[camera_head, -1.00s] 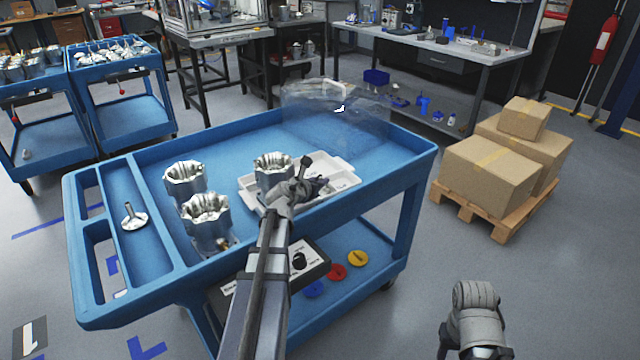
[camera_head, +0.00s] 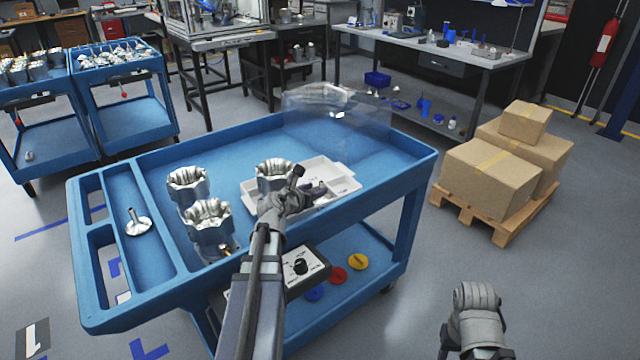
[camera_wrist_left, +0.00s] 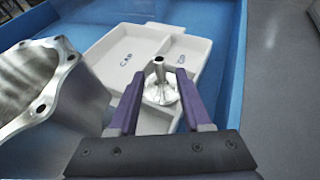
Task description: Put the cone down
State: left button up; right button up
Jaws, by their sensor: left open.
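A shiny metal cone (camera_wrist_left: 160,92) with a round base and a narrow upright stem stands at the white tray (camera_wrist_left: 142,52), between my left gripper's fingers in the left wrist view. The fingers of my left gripper (camera_wrist_left: 162,75) are apart, one on each side of the cone, with gaps showing. Which compartment the base rests in is hard to tell. In the head view my left gripper (camera_head: 316,190) is over the tray (camera_head: 342,184), and the cone there is mostly hidden. A similar stemmed metal part (camera_head: 137,224) stands in the cart's left-hand compartment. Only a grey part of my right arm shows.
Machined housings (camera_head: 208,225) stand left of the tray on the blue cart (camera_head: 240,142); one housing (camera_head: 274,176) is at the tray's left edge, close to my left gripper. A transparent panel (camera_head: 345,120) stands at the back. Boxes (camera_head: 490,172) are on a pallet at right.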

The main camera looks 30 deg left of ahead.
pick_arm(q)
jog(key=p+v, duration=0.2)
jog(key=v, duration=0.5)
jog(key=shift+s, duration=0.2)
jog(key=w+d+r+n+t+y, duration=0.2)
jog(key=w+d+r+n+y, duration=0.5)
jog(key=n, duration=1)
jog(key=s+d+f+n+g+h, duration=0.2)
jog(key=s+d+f+n+g, duration=0.6)
jog(key=d+f+n, duration=0.45)
jog(key=s+d+f+n+g+h, duration=0.1)
jog(key=s+d+f+g+h, duration=0.1)
jog(key=s+d+f+g, duration=0.2)
jog(key=s+d+f+n+g+h, duration=0.1)
jog(key=s+d+f+g+h, duration=0.1)
jog(key=s+d, duration=0.9)
jog(key=shift+s+d+f+g+h, duration=0.25)
jog(key=shift+d+f+g+h, duration=0.05)
jog(key=shift+d+f+g, duration=0.7)
